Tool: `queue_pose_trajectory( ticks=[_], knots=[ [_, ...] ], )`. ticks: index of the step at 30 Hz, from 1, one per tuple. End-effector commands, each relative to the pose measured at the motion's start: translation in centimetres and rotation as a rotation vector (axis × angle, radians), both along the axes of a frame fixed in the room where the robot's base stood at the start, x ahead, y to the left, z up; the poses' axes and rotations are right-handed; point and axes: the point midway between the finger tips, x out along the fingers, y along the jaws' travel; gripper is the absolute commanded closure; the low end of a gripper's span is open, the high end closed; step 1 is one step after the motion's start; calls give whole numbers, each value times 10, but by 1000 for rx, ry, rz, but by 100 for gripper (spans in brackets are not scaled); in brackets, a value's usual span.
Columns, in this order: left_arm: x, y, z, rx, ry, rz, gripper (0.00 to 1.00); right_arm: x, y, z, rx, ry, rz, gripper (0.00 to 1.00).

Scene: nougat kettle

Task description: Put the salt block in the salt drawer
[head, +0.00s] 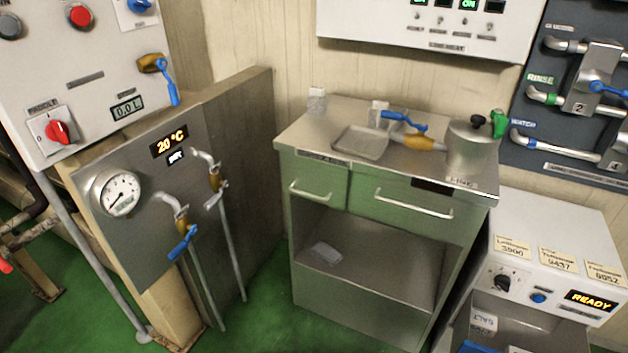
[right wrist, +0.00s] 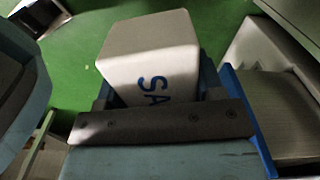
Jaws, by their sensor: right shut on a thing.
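The salt block is a white block with rounded edges and blue lettering. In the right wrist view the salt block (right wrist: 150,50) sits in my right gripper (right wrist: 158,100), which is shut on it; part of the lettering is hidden. In the head view the salt block (head: 484,321) shows at the lower right, in front of the white machine, with the blue of my right gripper (head: 476,346) at the bottom edge. The green cabinet has a narrow left drawer (head: 312,183) and a wide right drawer (head: 400,205), both shut. Their labels are too small to read. My left gripper is out of view.
On the cabinet top stand a shallow metal tray (head: 361,143), a metal pot (head: 472,150) and small whitish blocks. A pale block (head: 325,253) lies on the open shelf below. The white machine (head: 560,240) stands right of the cabinet. Green floor is clear in front.

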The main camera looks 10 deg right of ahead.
Motion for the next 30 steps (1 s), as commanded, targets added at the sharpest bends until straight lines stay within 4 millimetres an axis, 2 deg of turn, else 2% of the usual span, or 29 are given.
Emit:
queue_pose_trajectory(
  ticks=[1,5,8,12,18,24,30],
  knots=[
    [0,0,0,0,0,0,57,14,1,10,-1,-8,34,79],
    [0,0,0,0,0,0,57,45,9,35,-1,-9,154,79],
    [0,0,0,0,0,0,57,74,14,62,-3,-11,278,79],
    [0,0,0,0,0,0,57,119,24,114,-6,-12,510,79],
    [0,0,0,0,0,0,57,169,34,198,-8,-10,889,79],
    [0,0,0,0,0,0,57,200,36,284,-9,-6,1286,79],
    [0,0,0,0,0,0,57,211,32,352,-6,-3,1604,79]
  ],
)
